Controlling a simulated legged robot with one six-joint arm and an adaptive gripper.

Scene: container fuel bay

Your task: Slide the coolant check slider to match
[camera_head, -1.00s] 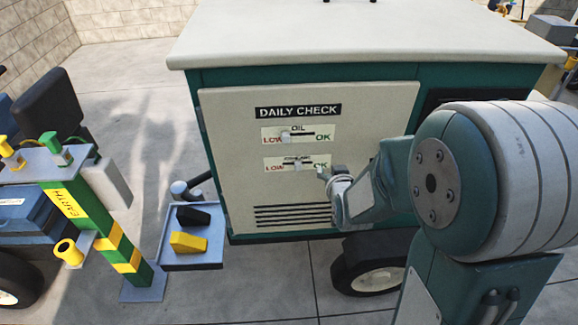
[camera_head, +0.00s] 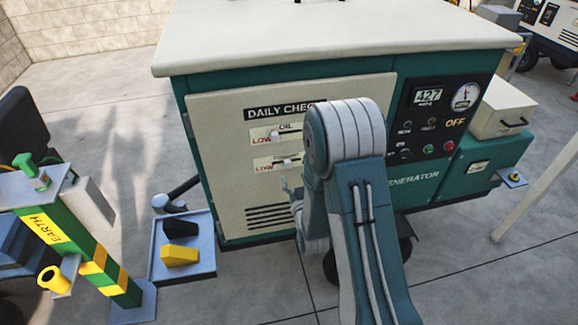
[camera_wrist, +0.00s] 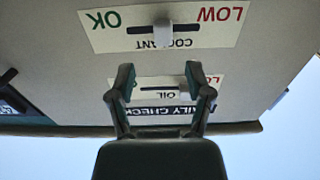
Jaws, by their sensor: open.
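The coolant slider (camera_head: 283,164) is on the cream daily check panel (camera_head: 222,185), below the oil slider, partly hidden by my arm. In the wrist view the coolant plate (camera_wrist: 112,39) appears upside down, with a dark slot between LOW and OK and a pale knob (camera_wrist: 161,30) near mid-slot. The oil plate (camera_wrist: 150,79) shows partly between my fingers. My gripper (camera_wrist: 160,88) is open and empty, its two fingers apart, with the coolant plate above them in that view. In the head view my gripper (camera_head: 291,187) is just below the coolant plate, mostly hidden by my arm; contact cannot be told.
The green generator has a control panel (camera_head: 438,110) on the right and louvres (camera_head: 268,216) below the sliders. A small tray (camera_head: 153,268) with black and yellow blocks stands at the left, near a green and yellow EARTH post (camera_head: 65,240). Open floor lies in front.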

